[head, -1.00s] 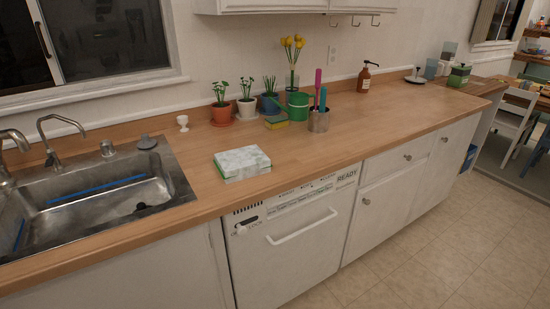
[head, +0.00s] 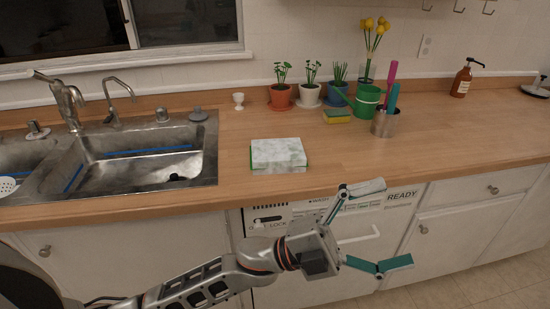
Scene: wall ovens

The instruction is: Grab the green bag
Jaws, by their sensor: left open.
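A flat whitish package with green edges (head: 278,154) lies on the wooden counter near its front edge, right of the sink. It is the closest match to a green bag in view, though I cannot tell for sure that it is one. My left gripper (head: 392,224) is open and empty, its fingers spread and pointing right. It is in front of the counter, before the dishwasher, below and right of the package and apart from it. My right gripper is not in view.
The counter (head: 225,183) is clear around the package. The sink (head: 150,165) is to the left. Potted plants, a green watering can (head: 368,100), a sponge (head: 337,115) and a metal cup with utensils (head: 386,123) stand behind and right. A dishwasher (head: 350,250) is below.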

